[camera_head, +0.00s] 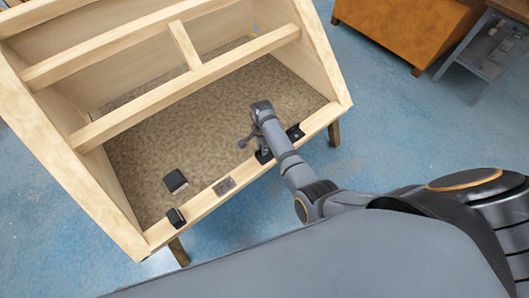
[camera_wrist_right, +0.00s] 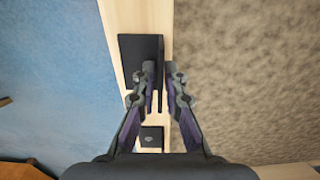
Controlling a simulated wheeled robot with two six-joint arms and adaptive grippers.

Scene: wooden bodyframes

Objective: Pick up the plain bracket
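A plain black bracket (camera_wrist_right: 137,48) lies on the light wooden rail in the right wrist view, with a thin upright edge toward the carpet side. It also shows beside the gripper in the head view (camera_head: 264,156). My right gripper (camera_wrist_right: 159,72) is over it, its two fingers a narrow gap apart. The bracket's thin upright edge appears to stand between the fingers; contact cannot be made out. In the head view the right gripper (camera_head: 252,141) is partly hidden by its own arm. A smaller black bracket with a pale mark (camera_wrist_right: 151,138) sits farther along the rail. My left gripper is not in view.
The rail belongs to a wooden frame (camera_head: 95,213) with crossbars and a carpeted panel (camera_head: 200,137). A black block (camera_head: 175,181) lies on the carpet. Another black piece (camera_head: 176,217) and a grey plate (camera_head: 224,186) sit on the rail. An orange cabinet (camera_head: 410,28) stands behind.

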